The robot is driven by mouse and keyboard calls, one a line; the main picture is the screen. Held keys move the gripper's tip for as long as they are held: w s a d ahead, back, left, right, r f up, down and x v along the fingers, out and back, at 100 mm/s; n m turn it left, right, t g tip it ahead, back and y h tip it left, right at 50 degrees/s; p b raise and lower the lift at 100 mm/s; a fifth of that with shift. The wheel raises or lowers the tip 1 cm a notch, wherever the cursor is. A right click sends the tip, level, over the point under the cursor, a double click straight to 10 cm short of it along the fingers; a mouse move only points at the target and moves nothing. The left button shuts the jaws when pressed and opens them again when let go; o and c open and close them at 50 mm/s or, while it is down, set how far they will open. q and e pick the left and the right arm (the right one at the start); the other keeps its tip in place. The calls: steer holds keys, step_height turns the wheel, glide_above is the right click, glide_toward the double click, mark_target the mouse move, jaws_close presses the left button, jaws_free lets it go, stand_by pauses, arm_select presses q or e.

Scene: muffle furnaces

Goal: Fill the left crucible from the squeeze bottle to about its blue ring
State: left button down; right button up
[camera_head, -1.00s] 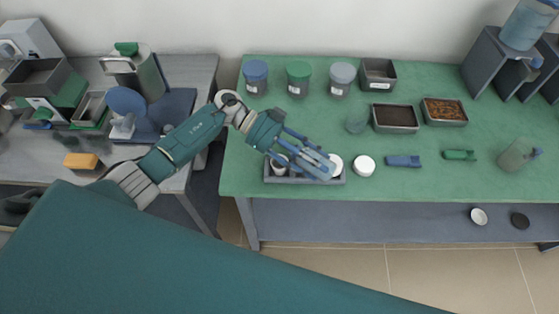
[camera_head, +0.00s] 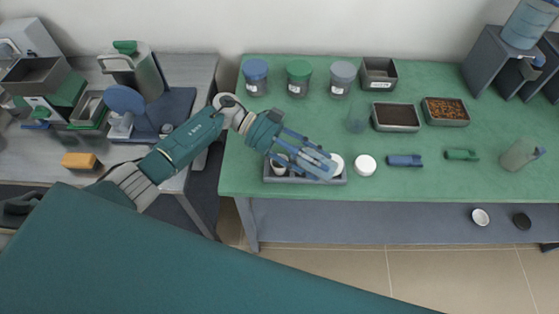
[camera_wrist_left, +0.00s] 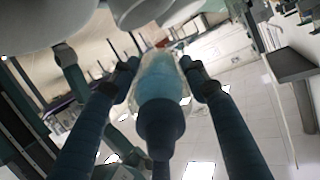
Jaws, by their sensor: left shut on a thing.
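My left gripper (camera_head: 308,160) is over the grey tray (camera_head: 275,179) at the front edge of the green table. It is shut on the squeeze bottle (camera_wrist_left: 162,85), which sits between both fingers in the wrist view. The bottle is translucent, with bluish liquid and a dark cap, and is tilted. A white crucible (camera_head: 279,166) stands at the tray's left end, partly behind the gripper. Another white piece (camera_head: 337,163) shows at its right end. The blue ring and the crucible's fill level cannot be seen. My right gripper is not in view.
A white round piece (camera_head: 365,165) lies right of the tray, then a blue item (camera_head: 404,160) and a green one (camera_head: 461,155). The table between jars and tray is mostly clear.

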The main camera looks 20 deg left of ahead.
arm_select(q)
steer(key=shift+d+r+h+b, duration=0.1)
steer(key=shift+r+h+b, duration=0.05)
steer(key=shift+h+b, duration=0.5)
stand_by(1.3)
steer(key=shift+r, duration=0.1)
stand_by(2.2)
